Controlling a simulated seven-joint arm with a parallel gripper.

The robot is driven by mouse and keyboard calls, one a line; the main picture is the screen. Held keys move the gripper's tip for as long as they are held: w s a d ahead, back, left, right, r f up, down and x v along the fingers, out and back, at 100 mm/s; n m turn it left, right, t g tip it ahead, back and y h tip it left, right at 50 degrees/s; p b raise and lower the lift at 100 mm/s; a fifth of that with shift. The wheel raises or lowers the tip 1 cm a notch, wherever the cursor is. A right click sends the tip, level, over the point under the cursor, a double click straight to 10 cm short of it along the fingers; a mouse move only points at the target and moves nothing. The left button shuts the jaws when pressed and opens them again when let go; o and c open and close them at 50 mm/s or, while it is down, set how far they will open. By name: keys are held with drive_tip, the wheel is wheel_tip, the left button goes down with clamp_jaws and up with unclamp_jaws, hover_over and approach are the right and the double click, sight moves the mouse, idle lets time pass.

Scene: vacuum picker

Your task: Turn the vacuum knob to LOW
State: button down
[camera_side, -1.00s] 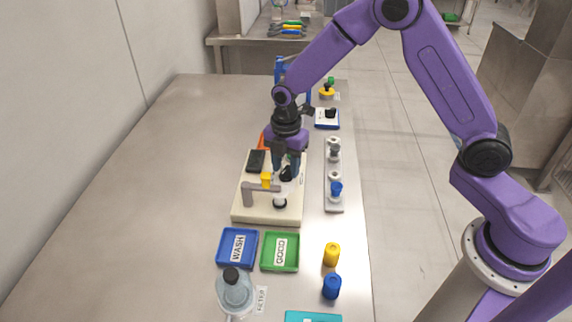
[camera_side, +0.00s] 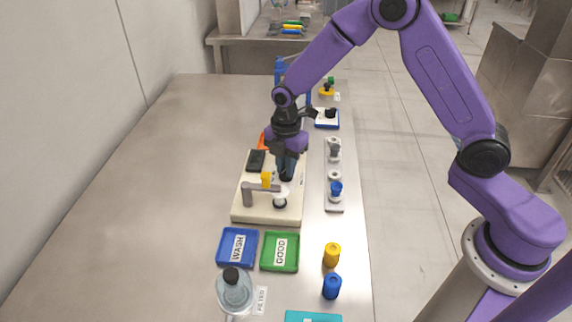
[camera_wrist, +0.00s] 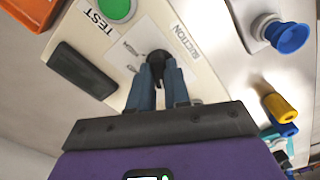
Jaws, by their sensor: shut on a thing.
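The vacuum knob (camera_wrist: 158,57) is black and sits on a white label plate with printed words on the cream panel (camera_wrist: 206,62). In the wrist view my gripper (camera_wrist: 158,72) has its blue fingers closed around the knob. The word SECTION or SUCTION is partly readable beside it, and the smaller setting words are too small to read surely. In the side view my gripper (camera_side: 287,174) points down onto the cream panel (camera_side: 240,213), and its fingers hide most of the knob.
A green TEST button (camera_wrist: 117,8) and a black block (camera_wrist: 82,70) are on the panel. A yellow piece (camera_side: 266,179) and a grey bracket (camera_side: 248,194) stand close to my gripper. The blue WASH tray (camera_side: 222,250) and green GOOD tray (camera_side: 266,254) lie in front. The table's left is clear.

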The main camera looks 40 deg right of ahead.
drive_tip(key=m, duration=0.4)
drive_tip(key=shift+m, duration=1.7)
drive_tip(key=c, duration=1.1)
unclamp_jaws()
drive_tip(key=shift+r, duration=0.1)
wheel_tip(320, 180, up, 17)
drive_tip(key=shift+r, duration=0.2)
